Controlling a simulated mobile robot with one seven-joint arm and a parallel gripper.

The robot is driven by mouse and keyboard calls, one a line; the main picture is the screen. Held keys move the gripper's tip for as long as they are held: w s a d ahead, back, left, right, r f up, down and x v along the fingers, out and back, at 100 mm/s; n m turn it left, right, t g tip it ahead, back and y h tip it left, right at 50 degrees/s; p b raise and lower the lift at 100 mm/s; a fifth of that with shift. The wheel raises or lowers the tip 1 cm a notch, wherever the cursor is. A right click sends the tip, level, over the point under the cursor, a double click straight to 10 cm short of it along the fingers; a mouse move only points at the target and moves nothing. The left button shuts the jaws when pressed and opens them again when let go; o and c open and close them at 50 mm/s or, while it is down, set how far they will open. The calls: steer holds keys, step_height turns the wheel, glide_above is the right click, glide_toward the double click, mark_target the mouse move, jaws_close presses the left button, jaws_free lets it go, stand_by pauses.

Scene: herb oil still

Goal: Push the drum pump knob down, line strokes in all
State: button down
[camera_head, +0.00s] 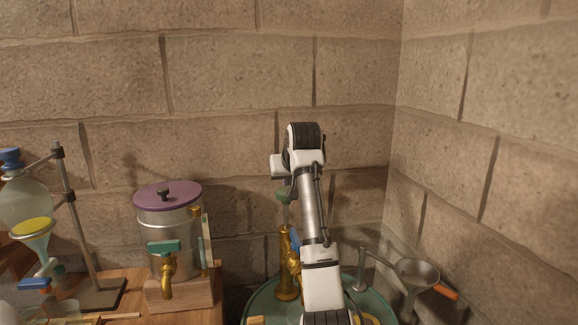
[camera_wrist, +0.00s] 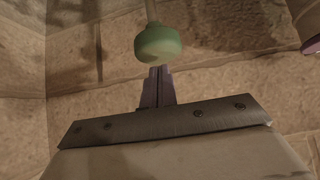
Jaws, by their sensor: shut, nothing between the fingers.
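The drum pump knob (camera_head: 284,194) is a rounded green knob on a thin pale rod above the brass pump body (camera_head: 287,265). The pump stands on the green drum (camera_head: 262,303), partly hidden behind my arm. In the wrist view the green knob (camera_wrist: 158,45) is right at the tips of my gripper (camera_wrist: 157,73), whose fingers are together and empty. In the head view my gripper is mostly hidden by my wrist, just above the knob. I cannot tell whether the fingertips touch the knob.
A steel pot with a purple lid (camera_head: 168,194) and a brass tap (camera_head: 168,270) stands on a wooden block at left. Glassware on a metal stand (camera_head: 75,220) is farther left. A funnel with an orange handle (camera_head: 418,273) is right of my arm. Stone walls close the corner behind.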

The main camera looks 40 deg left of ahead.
mark_target(288, 210)
steer(key=shift+f, duration=0.3)
step_height(288, 210, down, 8)
steer(key=shift+r+b, duration=0.1)
steer(key=shift+b, duration=1)
step_height(288, 210, up, 5)
steer(key=p, duration=0.5)
steer(key=b+v, duration=0.3)
steer(key=v, duration=0.7)
steer(key=shift+f+b, duration=0.2)
steer(key=shift+b, duration=0.2)
